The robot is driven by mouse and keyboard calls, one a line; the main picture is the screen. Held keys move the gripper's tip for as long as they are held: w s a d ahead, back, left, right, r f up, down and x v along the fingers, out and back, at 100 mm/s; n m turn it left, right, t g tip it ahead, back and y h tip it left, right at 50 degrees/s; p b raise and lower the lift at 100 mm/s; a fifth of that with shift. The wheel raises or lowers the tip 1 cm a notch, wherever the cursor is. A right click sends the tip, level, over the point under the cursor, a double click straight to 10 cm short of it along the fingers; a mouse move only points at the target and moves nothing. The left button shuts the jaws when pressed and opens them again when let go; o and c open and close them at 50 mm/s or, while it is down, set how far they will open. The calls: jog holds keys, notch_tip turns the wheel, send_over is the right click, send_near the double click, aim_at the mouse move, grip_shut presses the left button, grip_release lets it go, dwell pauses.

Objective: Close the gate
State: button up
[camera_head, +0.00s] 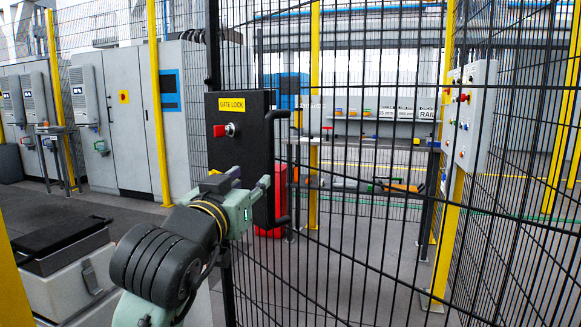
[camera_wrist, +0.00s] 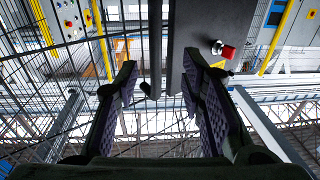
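The gate (camera_head: 350,250) is a black wire-mesh panel in the middle of the head view. A dark box labelled GATE LOCK (camera_head: 240,150) with a red-handled knob (camera_head: 221,130) sits at its left side. A black bar handle (camera_head: 280,125) runs down the box's right edge. My gripper (camera_head: 250,182) is in front of the lower part of the box. In the wrist view my gripper (camera_wrist: 159,68) has its two fingers apart, with the black handle bar (camera_wrist: 155,45) showing between them. Contact with the bar cannot be told. Whether the gate is fully shut is unclear.
A white button panel (camera_head: 470,120) on a yellow post stands at the right. Grey cabinets (camera_head: 120,110) line the left. A grey case with a black top (camera_head: 60,245) is at the lower left. Behind the mesh are a red object (camera_head: 268,232) and shelves (camera_head: 385,115).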

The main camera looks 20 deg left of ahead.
jog(key=shift+g, duration=0.3)
jog(key=w, duration=0.3)
jog(key=w+p, duration=0.1)
jog(key=w, duration=0.3)
jog(key=w+f+p, duration=0.1)
jog(key=w, duration=0.3)
jog(key=shift+w+d, duration=0.1)
jog(key=shift+w, duration=0.05)
grip_shut()
